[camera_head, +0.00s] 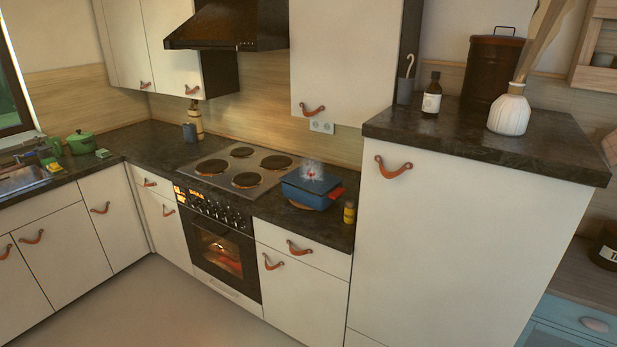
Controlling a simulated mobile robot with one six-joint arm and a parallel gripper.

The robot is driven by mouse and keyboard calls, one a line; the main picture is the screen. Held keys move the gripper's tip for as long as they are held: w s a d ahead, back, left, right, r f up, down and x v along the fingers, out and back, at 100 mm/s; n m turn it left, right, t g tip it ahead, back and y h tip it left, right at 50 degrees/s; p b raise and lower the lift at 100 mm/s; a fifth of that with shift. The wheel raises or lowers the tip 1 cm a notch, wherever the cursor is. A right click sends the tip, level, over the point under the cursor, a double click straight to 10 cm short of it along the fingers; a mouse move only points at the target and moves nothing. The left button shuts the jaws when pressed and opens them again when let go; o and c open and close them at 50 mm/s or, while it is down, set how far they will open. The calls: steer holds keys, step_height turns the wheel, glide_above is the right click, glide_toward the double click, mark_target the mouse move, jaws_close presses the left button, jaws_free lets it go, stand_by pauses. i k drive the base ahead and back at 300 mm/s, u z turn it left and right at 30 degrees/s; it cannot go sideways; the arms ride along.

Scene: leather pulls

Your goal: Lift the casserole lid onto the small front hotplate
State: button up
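A blue casserole (307,194) stands on the dark counter just right of the hob, on what looks like a round wooden mat (300,205). Its blue lid (311,181) appears to be on the pot, and white steam rises over it, partly hiding a small red part on top. A red-orange item (337,192) shows at the pot's right side. The hob has two front hotplates; the right one (246,180) looks smaller than the left one (211,167). Both look bare. My gripper is not in view.
The rear hotplates (276,162) are also bare. A small yellow-labelled bottle (349,212) stands right of the casserole. A tall cabinet (445,245) bounds the counter on the right. The hood (228,25) hangs above the hob. The floor (165,300) in front is clear.

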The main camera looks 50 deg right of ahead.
mark_target(321, 188)
steer(key=z, duration=0.2)
steer(key=i, duration=1.35)
steer(key=u, duration=0.35)
